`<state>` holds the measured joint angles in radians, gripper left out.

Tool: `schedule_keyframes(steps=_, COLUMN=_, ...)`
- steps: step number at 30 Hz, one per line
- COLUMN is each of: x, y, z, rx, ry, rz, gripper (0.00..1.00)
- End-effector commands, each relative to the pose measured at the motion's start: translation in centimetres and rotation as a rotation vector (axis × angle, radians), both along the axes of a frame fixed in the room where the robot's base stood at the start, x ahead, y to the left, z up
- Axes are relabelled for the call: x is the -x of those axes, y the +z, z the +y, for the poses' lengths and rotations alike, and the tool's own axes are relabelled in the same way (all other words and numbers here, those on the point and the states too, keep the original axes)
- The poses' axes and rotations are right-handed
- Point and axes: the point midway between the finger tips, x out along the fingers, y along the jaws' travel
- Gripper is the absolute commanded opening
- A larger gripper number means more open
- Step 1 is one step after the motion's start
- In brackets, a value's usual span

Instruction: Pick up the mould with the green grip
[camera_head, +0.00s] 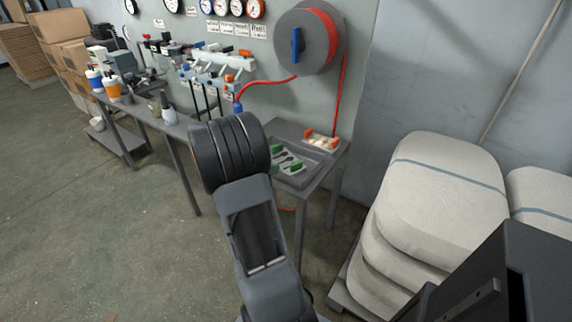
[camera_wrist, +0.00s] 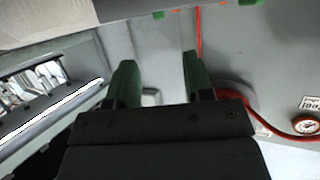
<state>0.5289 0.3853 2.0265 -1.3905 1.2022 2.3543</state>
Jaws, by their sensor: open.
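In the head view, a pale mould with green grips (camera_head: 278,150) lies in a grey tray (camera_head: 312,181) on the metal table, just right of my arm. Dark spoon shapes show on it, and another green block sits at its near end. My arm covers part of the tray's left side. My gripper (camera_wrist: 160,80) shows in the wrist view with its two green fingers apart and nothing between them.
A mould with orange grips (camera_head: 322,141) lies at the table's back right. A hose reel (camera_head: 308,40) hangs on the wall above, with a red hose (camera_head: 341,95) running down. Stacked pale sacks (camera_head: 430,205) stand at right. A long bench (camera_head: 150,112) is at left. Floor is clear at front left.

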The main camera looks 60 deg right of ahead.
Motion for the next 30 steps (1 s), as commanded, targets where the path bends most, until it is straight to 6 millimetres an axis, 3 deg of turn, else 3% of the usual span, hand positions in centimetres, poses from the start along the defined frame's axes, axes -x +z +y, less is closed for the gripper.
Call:
schedule_keyframes(steps=6, x=1.3, y=-1.3, z=-3.1, rx=-0.002, ry=-0.003, rz=0.0, gripper=0.47)
schedule_keyframes(steps=30, x=3.8, y=-4.0, z=-8.9, rx=-0.002, ry=0.0, rz=0.0, gripper=0.47)
